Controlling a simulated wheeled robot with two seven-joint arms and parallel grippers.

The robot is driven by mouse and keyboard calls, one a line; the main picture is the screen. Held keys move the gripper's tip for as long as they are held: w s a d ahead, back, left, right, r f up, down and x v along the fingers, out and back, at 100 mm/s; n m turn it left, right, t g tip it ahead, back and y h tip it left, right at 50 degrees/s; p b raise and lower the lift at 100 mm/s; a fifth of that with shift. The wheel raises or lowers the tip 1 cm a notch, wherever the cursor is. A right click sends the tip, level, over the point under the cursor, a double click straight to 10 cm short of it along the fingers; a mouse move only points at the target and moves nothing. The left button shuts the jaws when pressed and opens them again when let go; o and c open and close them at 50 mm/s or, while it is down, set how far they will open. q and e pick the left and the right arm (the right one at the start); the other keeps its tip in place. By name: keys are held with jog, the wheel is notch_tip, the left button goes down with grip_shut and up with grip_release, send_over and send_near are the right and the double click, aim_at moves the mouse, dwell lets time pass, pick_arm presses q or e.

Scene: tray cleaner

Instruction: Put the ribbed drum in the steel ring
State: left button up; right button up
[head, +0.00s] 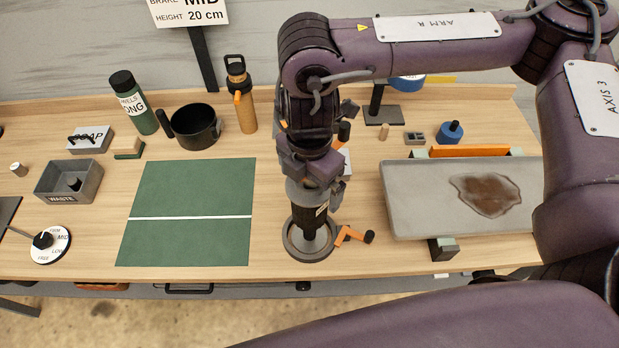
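The steel ring (291,243) is a round grey ring on the wooden bench, near the front edge in the middle. A dark upright cylinder with a grey upper part and a small white label, which I take for the ribbed drum (309,215), stands over the ring's opening. Its lower end shows inside the ring's outline; I cannot tell whether it touches the bottom. My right gripper (314,180) comes down from above and is shut around the drum's top. The gripper hides part of the drum. My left gripper is not in view.
An orange crank (350,235) lies close to the ring's right side. A grey stained tray (420,215) stands further right. A green mat (185,240) to the left is bare.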

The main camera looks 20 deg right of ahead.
jog(key=shift+r, duration=0.2)
notch_tip(320, 180, up, 12)
jog(key=shift+f+b, duration=0.1)
jog(key=shift+b, duration=0.25)
dwell(0.7)
